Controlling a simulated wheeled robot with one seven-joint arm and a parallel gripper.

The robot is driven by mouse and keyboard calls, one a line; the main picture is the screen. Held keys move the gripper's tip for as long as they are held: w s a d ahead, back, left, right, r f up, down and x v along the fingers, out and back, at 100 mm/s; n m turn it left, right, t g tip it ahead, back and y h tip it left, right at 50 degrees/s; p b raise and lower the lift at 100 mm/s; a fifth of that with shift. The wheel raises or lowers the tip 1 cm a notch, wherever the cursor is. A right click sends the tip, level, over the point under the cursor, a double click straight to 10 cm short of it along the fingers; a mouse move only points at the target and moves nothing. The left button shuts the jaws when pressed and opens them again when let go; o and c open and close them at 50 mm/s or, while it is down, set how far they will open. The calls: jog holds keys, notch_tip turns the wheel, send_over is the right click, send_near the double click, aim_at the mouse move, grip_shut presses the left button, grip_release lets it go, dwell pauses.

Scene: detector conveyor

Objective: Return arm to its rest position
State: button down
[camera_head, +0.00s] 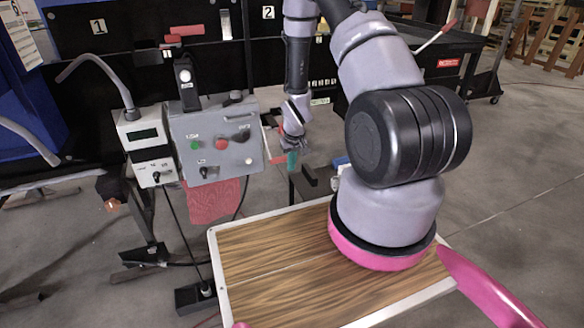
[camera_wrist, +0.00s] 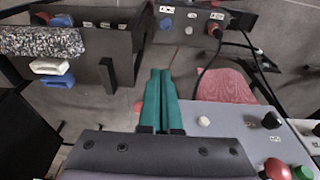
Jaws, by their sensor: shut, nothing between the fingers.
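My arm rises from its pink base and reaches away from me in the head view. My gripper (camera_head: 292,161) hangs at its far end, just right of the grey control box (camera_head: 206,141). In the wrist view the two teal fingers of my gripper (camera_wrist: 161,76) lie together with nothing between them. The control box (camera_wrist: 231,127) shows there at lower right, close beside the fingers. A white button and a dark knob are on it, with red and green buttons at the corner. I cannot tell the exact gap between fingers and box.
A beige meter (camera_head: 146,148) stands left of the control box. A red seat-like thing (camera_head: 213,203) is below the box, and also shows in the wrist view (camera_wrist: 224,86). A dark open-topped container (camera_wrist: 108,76) is left of the fingers. Open floor (camera_head: 525,150) lies at right.

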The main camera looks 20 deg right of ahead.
dwell(0.3)
notch_tip(320, 180, up, 32)
jog(key=s+a+m+t, duration=0.1)
jog(key=s+m+t, duration=0.1)
jog(key=s+a+r+m+t+y, duration=0.1)
jog(key=s+a+r, duration=0.1)
jog(key=s+r, duration=0.8)
jog(key=s+a+r+m+t+y, duration=0.1)
jog(key=s+a+r+t, duration=0.1)
jog(key=s+r, duration=0.7)
jog(key=s, duration=0.2)
jog(key=shift+s+a+r, duration=0.35)
jog(key=shift+r, duration=0.05)
